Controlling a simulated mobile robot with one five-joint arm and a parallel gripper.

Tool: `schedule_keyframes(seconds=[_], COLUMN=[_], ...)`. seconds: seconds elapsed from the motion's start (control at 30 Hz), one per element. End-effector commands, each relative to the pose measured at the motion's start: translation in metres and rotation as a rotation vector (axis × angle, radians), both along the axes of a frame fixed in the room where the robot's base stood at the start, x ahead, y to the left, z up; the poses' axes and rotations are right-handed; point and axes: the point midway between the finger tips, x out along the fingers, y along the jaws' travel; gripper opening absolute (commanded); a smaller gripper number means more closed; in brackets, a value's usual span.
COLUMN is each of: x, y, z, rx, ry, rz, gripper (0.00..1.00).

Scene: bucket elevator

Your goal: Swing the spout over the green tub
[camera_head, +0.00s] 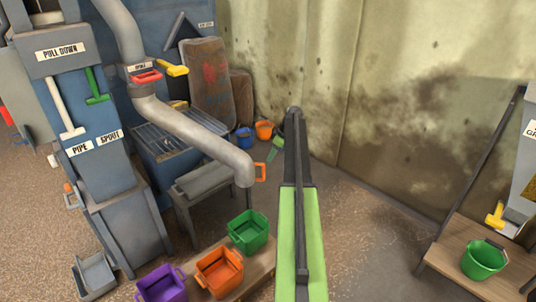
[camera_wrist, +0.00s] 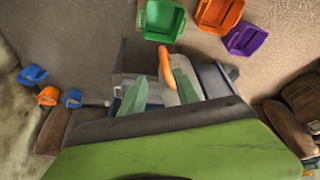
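The spout (camera_head: 200,132) is a bent grey pipe coming down from the blue machine, with an orange handle (camera_head: 260,172) near its mouth. In the head view its mouth hangs just above the green tub (camera_head: 248,229) in the picture; I cannot tell whether it is straight over it. My gripper (camera_head: 275,149) is near the handle, up and to its right, partly hidden by my arm. In the wrist view my pale green fingers (camera_wrist: 160,88) are apart, with the orange handle (camera_wrist: 167,66) close to the right finger. The green tub (camera_wrist: 162,20) lies beyond it.
An orange tub (camera_head: 218,271) and a purple tub (camera_head: 162,284) stand left of the green tub. A grey bench (camera_head: 205,184) is behind the spout mouth. A green bucket (camera_head: 484,259) stands on a wooden platform at right. A concrete wall (camera_head: 400,90) closes the back.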

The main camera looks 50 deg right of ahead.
Motion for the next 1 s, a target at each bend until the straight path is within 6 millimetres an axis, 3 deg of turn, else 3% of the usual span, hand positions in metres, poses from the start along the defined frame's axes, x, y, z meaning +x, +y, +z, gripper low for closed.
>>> schedule_keyframes(seconds=[0.03, 0.2, 0.8, 0.87, 0.93, 1.0], x=[-0.005, -0.017, -0.019, -0.011, 0.011, 0.044], y=[-0.002, -0.008, -0.008, 0.001, 0.024, 0.062], z=[0.025, 0.051, 0.052, 0.052, 0.053, 0.055], rx=[0.0, -0.001, 0.0, 0.0, -0.001, -0.001], ry=[0.0, 0.0, 0.0, 0.0, 0.0, 0.0], rz=[-0.001, -0.003, 0.001, 0.014, 0.049, 0.107], gripper=[0.38, 0.38, 0.38, 0.38, 0.38, 0.38])
